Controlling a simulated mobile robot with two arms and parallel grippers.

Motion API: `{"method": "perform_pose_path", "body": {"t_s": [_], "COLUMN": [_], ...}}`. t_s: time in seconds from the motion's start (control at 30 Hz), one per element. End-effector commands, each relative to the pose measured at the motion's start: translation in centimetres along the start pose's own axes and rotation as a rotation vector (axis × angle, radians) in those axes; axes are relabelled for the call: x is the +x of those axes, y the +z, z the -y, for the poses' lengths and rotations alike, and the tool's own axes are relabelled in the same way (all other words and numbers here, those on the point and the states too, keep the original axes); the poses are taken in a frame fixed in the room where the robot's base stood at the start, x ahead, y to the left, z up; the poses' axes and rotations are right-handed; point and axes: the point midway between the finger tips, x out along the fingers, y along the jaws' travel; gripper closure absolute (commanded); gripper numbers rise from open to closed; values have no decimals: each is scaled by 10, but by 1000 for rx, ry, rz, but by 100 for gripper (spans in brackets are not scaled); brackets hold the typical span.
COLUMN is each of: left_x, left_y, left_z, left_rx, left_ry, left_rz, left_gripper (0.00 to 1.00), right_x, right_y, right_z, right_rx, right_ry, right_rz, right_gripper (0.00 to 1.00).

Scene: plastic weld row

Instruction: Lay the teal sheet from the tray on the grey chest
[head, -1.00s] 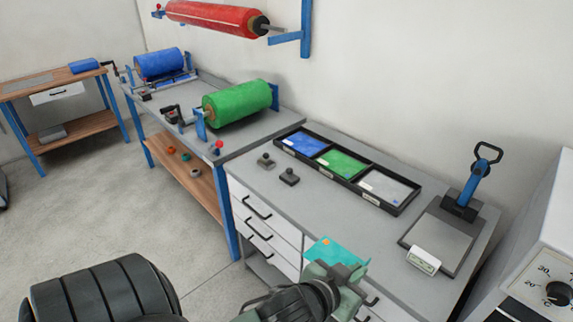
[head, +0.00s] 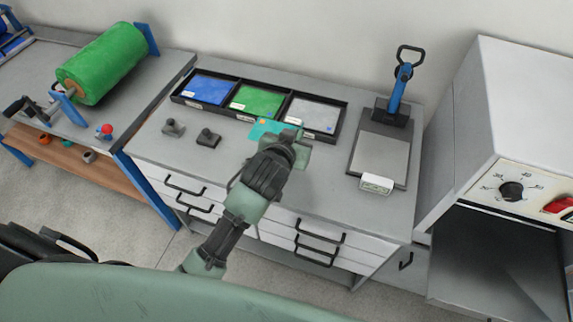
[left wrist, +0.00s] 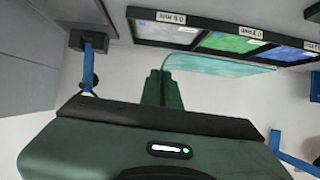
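My left gripper (head: 292,134) is shut on one edge of the teal sheet (head: 262,128), which has a small orange mark. The sheet is held out flat over the grey chest (head: 255,170), in front of the black tray (head: 282,122); its height above the top is hard to tell. In the left wrist view the dark green fingers (left wrist: 157,88) pinch the sheet (left wrist: 225,66) at its end, with the tray (left wrist: 195,48) beyond. The tray's three compartments hold blue, green and pale grey sheets. My right gripper is not in view.
A blue-handled press (head: 397,95) with a plate and a white label block (head: 376,184) stands right. A white oven (head: 520,120) is beyond. The front middle of the top is bare.

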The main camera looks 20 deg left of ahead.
Motion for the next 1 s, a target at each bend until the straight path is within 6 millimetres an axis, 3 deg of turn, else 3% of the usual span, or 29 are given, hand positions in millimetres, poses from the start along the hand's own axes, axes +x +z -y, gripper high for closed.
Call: {"method": "perform_pose_path", "body": {"t_s": [0.2,0.4,0.8,1.0], "left_x": [29,49,72,74], "left_y": [55,92,132,137], "left_z": [-2,-4,-5,-6], "left_rx": [3,0,0,-1], "left_ry": [-1,1,-1,1], "left_rz": [6,3,1,-2], "left_gripper": [100,100,100,100], "right_x": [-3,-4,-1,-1], "right_y": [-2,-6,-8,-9], "right_z": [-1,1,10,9], "right_rx": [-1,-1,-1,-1], "right_ry": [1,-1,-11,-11], "right_rz": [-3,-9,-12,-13], "right_gripper": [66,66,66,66]}}
